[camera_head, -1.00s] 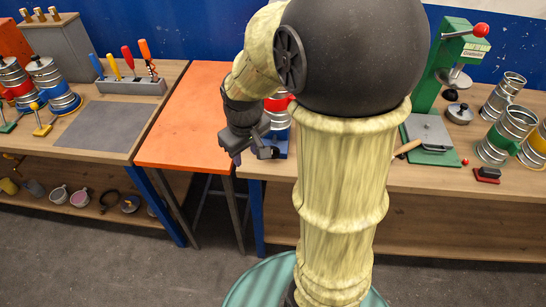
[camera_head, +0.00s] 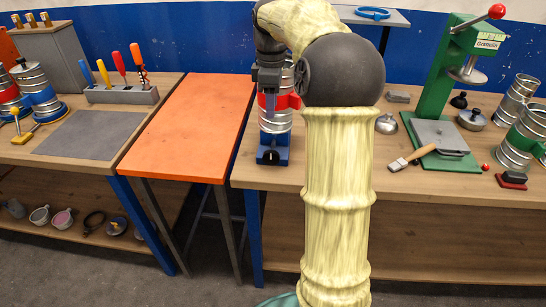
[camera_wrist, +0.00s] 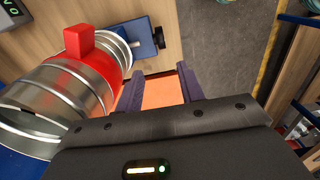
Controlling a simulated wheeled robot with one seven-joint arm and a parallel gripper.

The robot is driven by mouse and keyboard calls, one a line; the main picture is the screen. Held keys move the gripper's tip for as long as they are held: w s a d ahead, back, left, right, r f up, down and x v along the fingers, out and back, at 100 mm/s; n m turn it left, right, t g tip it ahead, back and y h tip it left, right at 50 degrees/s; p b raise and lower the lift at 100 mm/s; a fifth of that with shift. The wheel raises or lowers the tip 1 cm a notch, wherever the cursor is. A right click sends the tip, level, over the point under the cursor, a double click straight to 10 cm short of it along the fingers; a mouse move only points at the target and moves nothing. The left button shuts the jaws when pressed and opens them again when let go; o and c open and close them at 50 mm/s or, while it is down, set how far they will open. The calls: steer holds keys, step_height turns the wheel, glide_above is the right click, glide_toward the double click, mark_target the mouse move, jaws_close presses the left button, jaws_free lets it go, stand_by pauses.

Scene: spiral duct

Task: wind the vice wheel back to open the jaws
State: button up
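The blue vice (camera_head: 273,143) stands at the front left of the wooden bench, with a small dark wheel (camera_head: 271,157) on its front. In the wrist view the blue vice (camera_wrist: 142,36) and the dark wheel (camera_wrist: 158,38) show at the top. A silver duct with a red band (camera_head: 275,121) stands at the vice; the same duct fills the left of the wrist view (camera_wrist: 62,93). The jaws are mostly hidden. My gripper (camera_wrist: 160,82) is open and empty, beside the duct and apart from the wheel. In the head view my gripper (camera_head: 268,100) is in front of the duct's upper part.
An orange table (camera_head: 190,125) adjoins the bench on the left. A screwdriver rack (camera_head: 122,95) is at the left. The orange tabletop is clear.

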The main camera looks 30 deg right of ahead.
mark_target(271, 151)
step_height(271, 151, down, 18)
steer(key=shift+a+r+b, duration=0.1)
steer(key=shift+r+b, duration=0.15)
steer(key=shift+b, duration=0.9)
jaws_close()
